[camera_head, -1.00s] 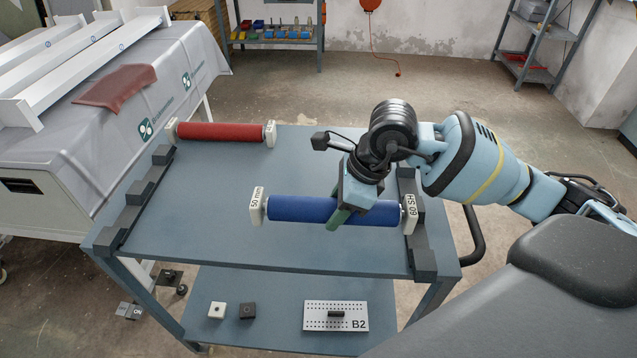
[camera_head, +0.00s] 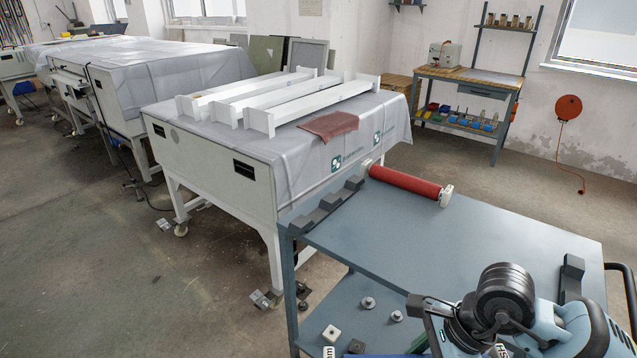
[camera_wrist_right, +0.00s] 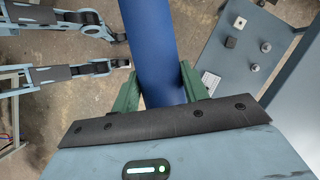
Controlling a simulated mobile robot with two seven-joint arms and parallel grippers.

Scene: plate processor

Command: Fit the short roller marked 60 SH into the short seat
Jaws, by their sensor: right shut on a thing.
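The short blue roller (camera_wrist_right: 152,45) is clamped between the green fingers of my right gripper (camera_wrist_right: 160,88), above the floor and beside the cart. In the head view only a sliver of its blue body (camera_head: 385,356) shows at the bottom edge. A red roller (camera_head: 408,186) with white end blocks lies on the cart top (camera_head: 440,250). I cannot identify the short seat in these views. My left gripper is not in view.
The cart carries dark support blocks (camera_head: 330,207) along its left edge. Its lower shelf holds a white block (camera_head: 331,333) and small round knobs (camera_head: 368,303). A draped table (camera_head: 290,135) with white beams (camera_head: 275,100) stands behind it. Open floor (camera_head: 130,280) lies left.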

